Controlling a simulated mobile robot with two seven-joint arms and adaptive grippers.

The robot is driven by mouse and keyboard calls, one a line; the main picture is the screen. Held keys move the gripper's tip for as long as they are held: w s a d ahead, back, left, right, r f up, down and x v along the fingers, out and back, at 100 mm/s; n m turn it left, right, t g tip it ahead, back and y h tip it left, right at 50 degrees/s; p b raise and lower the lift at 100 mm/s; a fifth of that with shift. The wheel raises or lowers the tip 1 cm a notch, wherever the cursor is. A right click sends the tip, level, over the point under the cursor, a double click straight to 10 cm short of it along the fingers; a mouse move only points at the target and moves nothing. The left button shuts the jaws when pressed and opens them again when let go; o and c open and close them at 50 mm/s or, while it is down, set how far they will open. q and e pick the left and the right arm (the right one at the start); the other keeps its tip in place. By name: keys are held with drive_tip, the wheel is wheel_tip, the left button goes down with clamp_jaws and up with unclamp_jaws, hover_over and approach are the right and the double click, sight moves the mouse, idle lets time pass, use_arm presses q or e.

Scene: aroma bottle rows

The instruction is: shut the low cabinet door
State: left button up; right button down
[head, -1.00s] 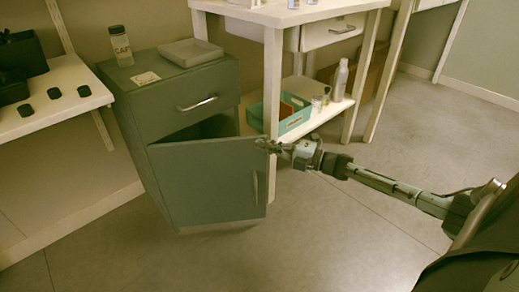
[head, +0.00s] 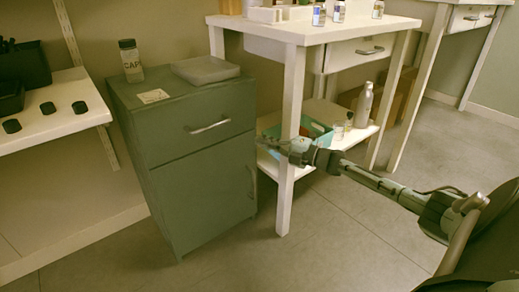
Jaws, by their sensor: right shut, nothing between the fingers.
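The low cabinet (head: 132,155) is grey-green, with one drawer (head: 205,124) above and one door (head: 202,195) below. The door looks flush with the front, with no visible gap. Its upright handle (head: 252,182) is near the right edge. My right gripper (head: 264,142) is shut and empty, by the door's upper right corner. I cannot tell whether its fingertips touch the cabinet. My left gripper is out of view.
A teal bin (head: 312,132) sits on the lower shelf. A jar (head: 130,60) and a grey tray (head: 205,70) are on the cabinet. The front floor is clear.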

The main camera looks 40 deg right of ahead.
drive_tip(key=shift+w, duration=0.15)
idle(0.3)
drive_tip(key=v, duration=1.2)
drive_tip(key=shift+a, duration=0.1)
